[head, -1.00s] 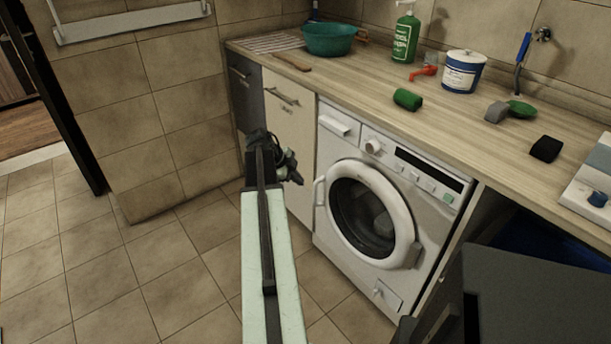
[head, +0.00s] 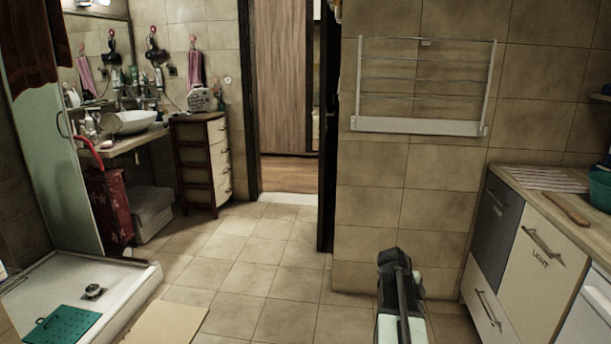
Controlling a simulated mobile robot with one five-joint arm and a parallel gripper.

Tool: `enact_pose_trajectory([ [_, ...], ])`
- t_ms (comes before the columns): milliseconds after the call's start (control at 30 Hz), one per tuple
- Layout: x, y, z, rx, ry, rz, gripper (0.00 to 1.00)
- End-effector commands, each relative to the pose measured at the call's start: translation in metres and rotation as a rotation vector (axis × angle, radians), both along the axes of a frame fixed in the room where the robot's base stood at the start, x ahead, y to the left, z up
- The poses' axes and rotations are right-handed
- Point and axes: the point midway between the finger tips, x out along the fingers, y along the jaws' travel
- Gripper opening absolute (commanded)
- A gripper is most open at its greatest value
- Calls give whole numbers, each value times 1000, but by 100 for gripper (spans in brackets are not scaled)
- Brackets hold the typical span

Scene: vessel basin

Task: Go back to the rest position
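My arm reaches up from the bottom edge of the head view, right of the middle, as a pale link with a dark strip. At its far end is a dark block, the end with my gripper (head: 393,264). It stands over the tiled floor, in front of the beige tiled wall, and touches nothing that I can see. The fingers cannot be made out, so I cannot tell whether they are open or shut. No held object shows.
A counter with cabinets (head: 512,275) stands close on the right, with a wooden board (head: 567,209) and a green basin (head: 601,190) on top. A shower tray (head: 135,290) and beige mat (head: 165,325) lie at left. Tiled floor (head: 255,275) is open toward the doorway.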

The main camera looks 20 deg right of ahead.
Motion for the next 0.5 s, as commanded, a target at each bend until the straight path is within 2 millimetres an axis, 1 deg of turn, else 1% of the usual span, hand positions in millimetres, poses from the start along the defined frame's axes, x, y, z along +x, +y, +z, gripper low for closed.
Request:
enact_pose_trajectory([
  [33,24,41,-2,19,3,82,0],
  [67,37,63,-4,34,10,136,0],
  [100,53,95,-6,55,22,215,0],
  [167,72,145,-9,91,49,349,0],
  [200,82,178,-11,116,73,446,0],
  [233,89,204,-13,135,91,525,0],
  [267,94,230,-15,153,114,609,0],
  [300,98,263,-17,179,144,724,0],
  [367,100,313,-21,220,196,911,0],
  [400,98,345,-23,246,234,1045,0],
  [467,91,390,-26,285,294,1260,0],
  [500,85,417,-28,310,337,1413,0],
])
